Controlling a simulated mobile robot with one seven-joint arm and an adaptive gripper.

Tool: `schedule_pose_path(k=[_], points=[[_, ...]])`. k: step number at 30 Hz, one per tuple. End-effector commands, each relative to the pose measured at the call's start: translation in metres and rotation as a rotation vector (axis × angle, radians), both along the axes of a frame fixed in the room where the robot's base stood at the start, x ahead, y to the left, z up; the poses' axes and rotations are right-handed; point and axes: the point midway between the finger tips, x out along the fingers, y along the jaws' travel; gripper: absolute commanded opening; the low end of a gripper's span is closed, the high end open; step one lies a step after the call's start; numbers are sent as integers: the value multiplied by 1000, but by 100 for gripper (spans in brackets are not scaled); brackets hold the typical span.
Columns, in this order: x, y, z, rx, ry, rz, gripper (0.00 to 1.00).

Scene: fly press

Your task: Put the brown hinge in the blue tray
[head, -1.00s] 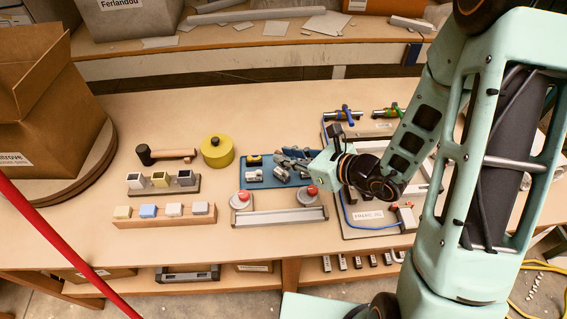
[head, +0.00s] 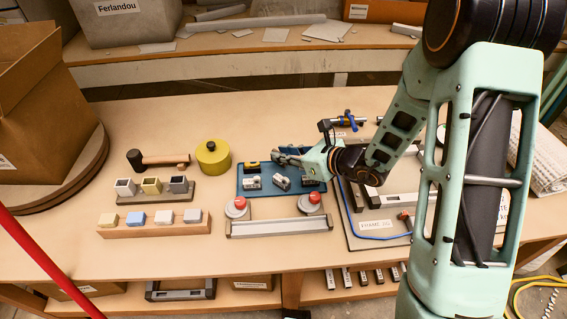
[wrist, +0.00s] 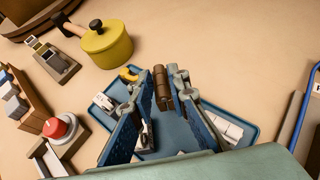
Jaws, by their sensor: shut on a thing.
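The brown hinge (wrist: 162,88) is pinched between the fingertips of my gripper (wrist: 165,84) in the wrist view. In the head view my gripper (head: 281,157) is over the far edge of the blue tray (head: 262,190), and the hinge is too small to make out clearly. The tray also shows beneath the fingers in the wrist view (wrist: 190,140). The hinge looks held above the tray's far edge; its exact height is unclear. My fingers hide part of the tray.
The tray holds a yellow piece (head: 251,167) and several grey-white parts (head: 282,183). A yellow round tin (head: 213,158) stands left of it. Red-topped buttons (head: 315,198) and a grey bar (head: 278,228) lie in front. A frame jig (head: 378,226) is at right.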

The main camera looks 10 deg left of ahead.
Motion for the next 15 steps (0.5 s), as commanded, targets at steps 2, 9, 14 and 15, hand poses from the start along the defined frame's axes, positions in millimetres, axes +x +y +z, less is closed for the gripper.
schedule_pose_path(k=[2,9,14,15], points=[[1,0,-16,-1,1,1,0],[1,0,-33,0,-1,0,0],[1,0,-31,0,-1,0,0],[1,0,-32,0,-1,0,0]])
